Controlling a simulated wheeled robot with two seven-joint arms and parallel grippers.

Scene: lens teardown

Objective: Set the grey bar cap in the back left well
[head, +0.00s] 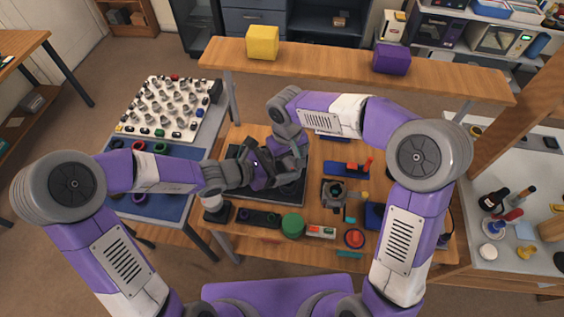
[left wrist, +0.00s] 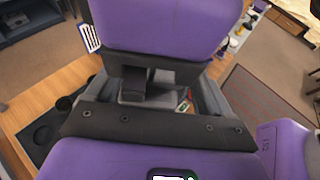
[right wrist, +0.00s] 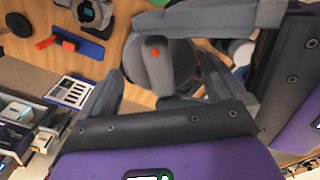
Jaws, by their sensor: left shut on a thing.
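A round grey piece with a red dot (right wrist: 160,62), apparently the grey bar cap, shows in the right wrist view. My left gripper (head: 268,166) appears shut on it; the grip is mostly hidden in the head view. My right gripper (head: 291,148) faces it from close by. In the right wrist view its fingers stand spread around the piece, with a gap on the right side. A dark tray (head: 286,197) lies under both grippers. Its round wells show at the left of the left wrist view (left wrist: 30,152); the arms hide much of it, and I cannot tell which well is back left.
A raised wooden shelf (head: 330,66) runs behind, with a yellow cube (head: 262,42) and a purple block (head: 391,59). A blue mat (head: 178,205) lies left.

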